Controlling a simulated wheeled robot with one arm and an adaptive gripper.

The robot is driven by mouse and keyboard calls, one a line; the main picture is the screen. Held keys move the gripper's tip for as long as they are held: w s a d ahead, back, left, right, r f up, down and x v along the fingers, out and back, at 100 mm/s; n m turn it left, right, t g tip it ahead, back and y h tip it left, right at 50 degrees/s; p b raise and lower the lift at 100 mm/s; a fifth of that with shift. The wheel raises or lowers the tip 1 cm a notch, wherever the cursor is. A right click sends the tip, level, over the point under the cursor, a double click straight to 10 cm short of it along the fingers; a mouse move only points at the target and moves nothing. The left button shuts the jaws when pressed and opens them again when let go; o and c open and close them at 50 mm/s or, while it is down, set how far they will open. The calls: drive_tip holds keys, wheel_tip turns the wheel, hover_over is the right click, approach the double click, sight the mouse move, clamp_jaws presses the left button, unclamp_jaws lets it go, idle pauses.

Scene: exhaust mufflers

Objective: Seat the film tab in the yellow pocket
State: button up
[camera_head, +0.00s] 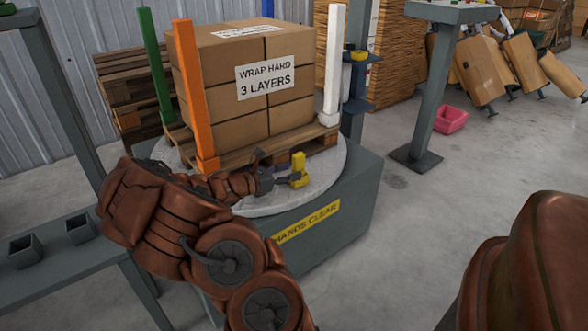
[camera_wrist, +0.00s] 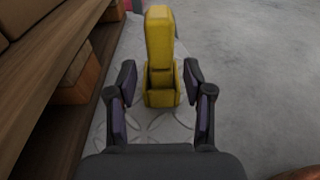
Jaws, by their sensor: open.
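The yellow pocket (camera_head: 299,170) stands upright near the rim of the round turntable, in front of the pallet. In the wrist view the yellow pocket (camera_wrist: 160,45) has a tall back and a lower, open-looking front part. My gripper (camera_head: 281,177) is beside it, and its dark fingers look open in the wrist view (camera_wrist: 160,88). The yellow piece shows between and beyond the fingers, with a visible gap on both sides. I cannot make out a film tab in either view, and I see nothing held between the fingers.
A pallet of boxes (camera_head: 262,85) stands on the turntable (camera_head: 325,175), with green (camera_head: 154,62), orange (camera_head: 195,90) and white (camera_head: 333,65) posts at its corners. In the wrist view the wooden pallet edge (camera_wrist: 75,55) runs close along the left. Bare floor (camera_wrist: 255,70) lies to the right.

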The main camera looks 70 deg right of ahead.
drive_tip(key=p+v, duration=0.2)
drive_tip(key=v, duration=0.7)
drive_tip(key=shift+w+a+p, duration=0.15)
drive_tip(key=shift+a+p, duration=0.1)
drive_tip(key=shift+p, duration=0.15)
drive_tip(key=shift+a+r+m, duration=0.25)
drive_tip(key=shift+r+m, duration=0.05)
drive_tip(key=s+a+r+m+y, duration=0.2)
drive_tip(key=s+a+r+m, duration=0.15)
drive_tip(key=a, duration=0.25)
drive_tip(key=s+a+r+m+y, duration=0.2)
drive_tip(key=a+m+y, duration=0.1)
drive_tip(key=a+m, duration=0.15)
drive_tip(key=s+a+m+t+y, duration=0.1)
drive_tip(key=s+a+y, duration=0.3)
drive_tip(key=a, duration=1.3)
drive_tip(key=s+a+f+m+t+y, duration=0.1)
drive_tip(key=s+a+m+t+y, duration=0.1)
drive_tip(key=a, duration=1.5)
drive_tip(key=s+t+y, duration=0.1)
drive_tip(key=s+y, duration=0.1)
drive_tip(key=y, duration=0.1)
drive_tip(key=shift+f, duration=0.25)
drive_tip(key=shift+s, duration=0.1)
